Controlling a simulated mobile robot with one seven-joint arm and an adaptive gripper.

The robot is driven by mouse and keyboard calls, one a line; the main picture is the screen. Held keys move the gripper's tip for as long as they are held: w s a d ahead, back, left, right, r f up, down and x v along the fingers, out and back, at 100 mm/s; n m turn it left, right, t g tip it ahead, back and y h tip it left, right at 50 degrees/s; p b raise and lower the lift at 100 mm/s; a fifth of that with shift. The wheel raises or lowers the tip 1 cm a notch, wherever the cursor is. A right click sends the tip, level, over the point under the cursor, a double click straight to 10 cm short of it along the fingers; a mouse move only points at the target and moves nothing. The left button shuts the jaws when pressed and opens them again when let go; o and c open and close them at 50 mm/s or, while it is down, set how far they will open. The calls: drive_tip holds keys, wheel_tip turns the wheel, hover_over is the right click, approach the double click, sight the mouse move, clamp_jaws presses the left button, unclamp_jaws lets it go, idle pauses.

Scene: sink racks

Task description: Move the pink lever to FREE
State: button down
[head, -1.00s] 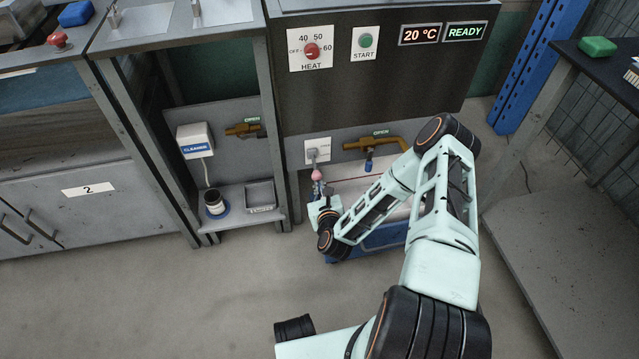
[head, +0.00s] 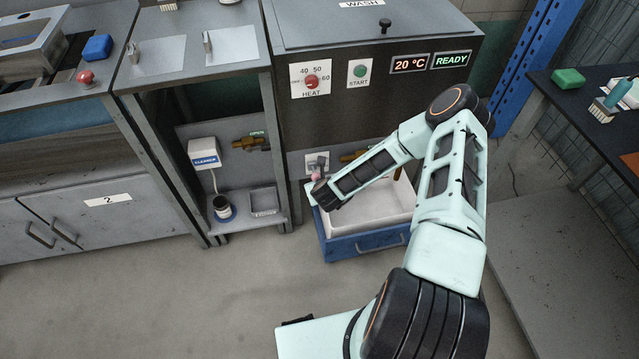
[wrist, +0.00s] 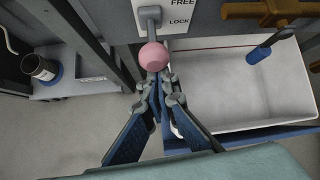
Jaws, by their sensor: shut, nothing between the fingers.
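The pink lever's round knob (wrist: 152,56) is in the upper middle of the wrist view, on a grey stem below its mount. The labels FREE (wrist: 183,3) and LOCK (wrist: 179,21) stand on the white plate (wrist: 206,14), FREE above LOCK. The knob sits lower in the picture than LOCK. My gripper (wrist: 155,80) is shut and empty, its fingertips right at the knob's lower side; I cannot tell if they touch. In the head view the knob (head: 316,176) shows small, and my wrist hides the fingers.
A white basin in a blue frame (head: 372,245) lies below the lever. A brass valve with a blue handle (wrist: 260,53) is to the right. A cleaner dispenser (head: 204,152) and dark cup (head: 222,207) are on the left. The floor in front is clear.

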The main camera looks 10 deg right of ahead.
drive_tip(key=shift+w+r+p, duration=0.25)
drive_tip(key=shift+r+p, duration=0.15)
drive_tip(key=shift+r, duration=0.15)
drive_tip(key=shift+f, duration=0.1)
idle(0.3)
